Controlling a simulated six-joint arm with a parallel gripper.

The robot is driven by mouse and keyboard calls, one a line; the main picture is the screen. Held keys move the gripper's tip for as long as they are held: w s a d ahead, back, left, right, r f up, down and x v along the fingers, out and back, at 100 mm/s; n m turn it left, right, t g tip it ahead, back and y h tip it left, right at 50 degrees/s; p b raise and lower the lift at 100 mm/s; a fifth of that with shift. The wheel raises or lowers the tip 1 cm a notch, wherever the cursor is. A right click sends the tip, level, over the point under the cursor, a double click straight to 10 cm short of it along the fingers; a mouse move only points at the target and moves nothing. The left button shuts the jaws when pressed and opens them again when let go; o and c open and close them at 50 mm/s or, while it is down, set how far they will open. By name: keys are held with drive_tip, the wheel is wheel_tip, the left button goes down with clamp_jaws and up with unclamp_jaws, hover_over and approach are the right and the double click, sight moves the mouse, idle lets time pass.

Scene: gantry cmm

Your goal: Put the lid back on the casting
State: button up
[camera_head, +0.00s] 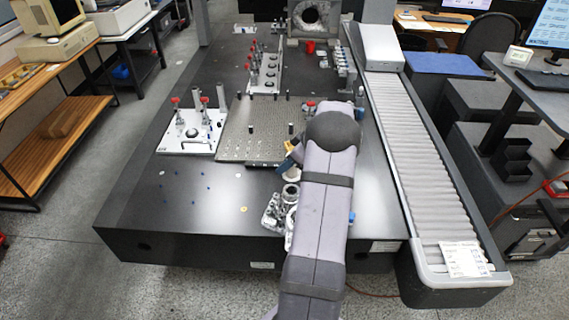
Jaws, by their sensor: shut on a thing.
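My arm rises from the bottom of the picture and bends over the table, covering much of the work spot. Only the left side of my wrist and gripper (291,190) shows beside the arm, near the table's front edge. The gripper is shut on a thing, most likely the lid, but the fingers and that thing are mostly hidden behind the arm. A grey metal part, apparently the casting (271,213), sits on the dark table just left of and below the gripper. I cannot tell whether the held thing touches it.
A perforated fixture plate (250,145) with pegs lies behind. A white plate with red-knobbed clamps (190,135) is left of it. A roller conveyor (405,150) runs along the right. The table's front left (170,215) is mostly clear, with small blue dots.

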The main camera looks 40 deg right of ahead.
drive_tip(key=shift+f, duration=0.15)
drive_tip(key=shift+f+b, duration=0.45)
drive_tip(key=shift+f, duration=1.6)
drive_tip(key=f+b, duration=0.2)
drive_tip(key=shift+b, duration=0.3)
drive_tip(key=shift+b, duration=1.15)
drive_tip(key=shift+f+b, duration=0.15)
drive_tip(key=shift+b, duration=0.95)
idle(1.4)
idle(0.6)
drive_tip(key=o, duration=1.6)
